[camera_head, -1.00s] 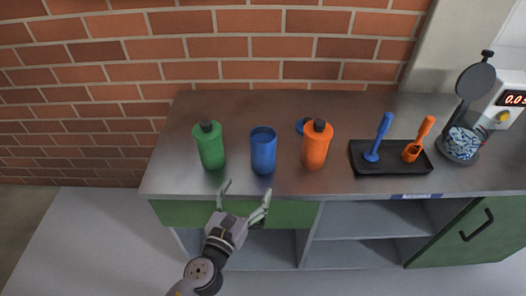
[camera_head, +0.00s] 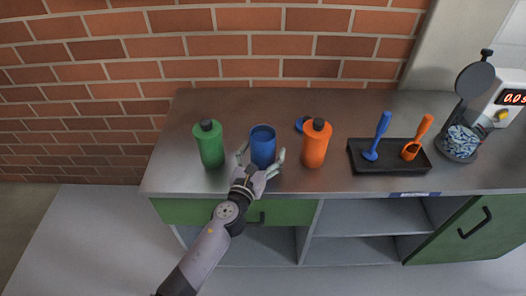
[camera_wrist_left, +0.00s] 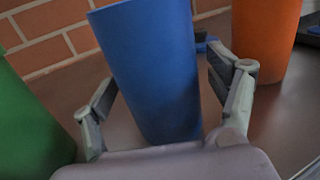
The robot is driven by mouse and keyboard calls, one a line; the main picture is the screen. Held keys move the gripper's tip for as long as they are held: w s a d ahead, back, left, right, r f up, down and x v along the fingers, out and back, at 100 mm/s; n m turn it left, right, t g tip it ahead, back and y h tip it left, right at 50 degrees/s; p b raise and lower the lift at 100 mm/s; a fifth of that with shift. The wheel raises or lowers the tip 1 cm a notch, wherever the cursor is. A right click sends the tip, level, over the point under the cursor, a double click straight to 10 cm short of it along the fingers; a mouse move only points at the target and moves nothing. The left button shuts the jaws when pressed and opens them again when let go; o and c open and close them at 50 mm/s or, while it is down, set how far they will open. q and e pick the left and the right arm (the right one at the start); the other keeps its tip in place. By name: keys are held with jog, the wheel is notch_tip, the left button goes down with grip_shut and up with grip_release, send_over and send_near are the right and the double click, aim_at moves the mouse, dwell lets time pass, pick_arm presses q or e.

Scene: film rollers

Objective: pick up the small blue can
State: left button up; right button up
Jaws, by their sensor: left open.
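The small blue can (camera_head: 263,143) stands upright and open-topped on the metal counter, between a green bottle and an orange bottle. My left gripper (camera_head: 261,157) is at the front of the can, open, with one finger on each side of it. In the left wrist view the blue can (camera_wrist_left: 155,65) stands between the two fingers of the left gripper (camera_wrist_left: 160,100). A small gap shows beside the right finger; whether the left finger touches the can I cannot tell. My right gripper is not in view.
The green bottle (camera_head: 210,147) is close on the left and the orange bottle (camera_head: 315,146) close on the right. A blue lid (camera_head: 301,123) lies behind the orange bottle. A black tray (camera_head: 363,165) with blue and orange tools is further right. The counter (camera_head: 170,170) is clear at far left.

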pick_arm(q)
jog(key=shift+r, duration=0.1)
jog(key=c, duration=1.7)
jog(key=shift+o, duration=0.2)
jog(key=shift+r, duration=0.1)
jog(key=shift+r+p, duration=0.6)
notch_tip(320, 180, up, 18)
jog(key=p, duration=0.9)
jog(key=shift+r, duration=0.25)
